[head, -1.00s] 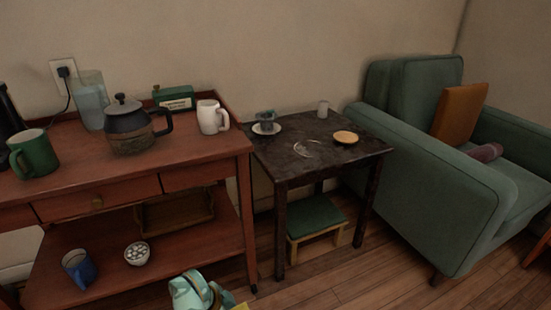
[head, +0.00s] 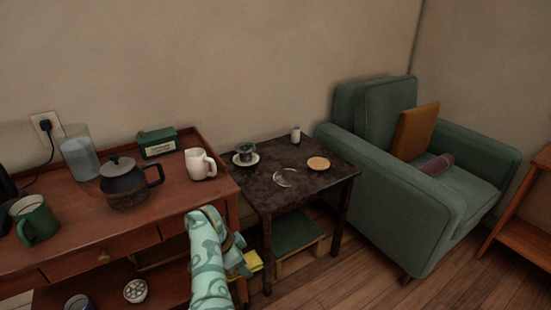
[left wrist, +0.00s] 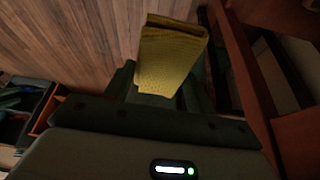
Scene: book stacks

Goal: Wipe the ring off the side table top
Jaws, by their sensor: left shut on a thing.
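The side table (head: 318,179) is dark and worn, right of the red-brown cabinet. A pale ring mark (head: 285,178) shows on its top, toward the front left. A dark cup on a white saucer (head: 246,158), a small white cup (head: 295,135) and a round tan coaster (head: 318,163) stand around the mark. My left gripper (head: 251,262) is in front of the table, below its top. It is shut on a folded yellow cloth (left wrist: 170,62), seen in the left wrist view; only a bit of the cloth shows in the head view. My right gripper is out of view.
The cabinet (head: 110,223) at left bears a kettle (head: 125,184), a white mug (head: 200,164), a green mug (head: 34,221) and a glass jug (head: 79,153). A green armchair (head: 430,205) stands close on the table's right. A low green-topped stool (head: 297,234) is under the table.

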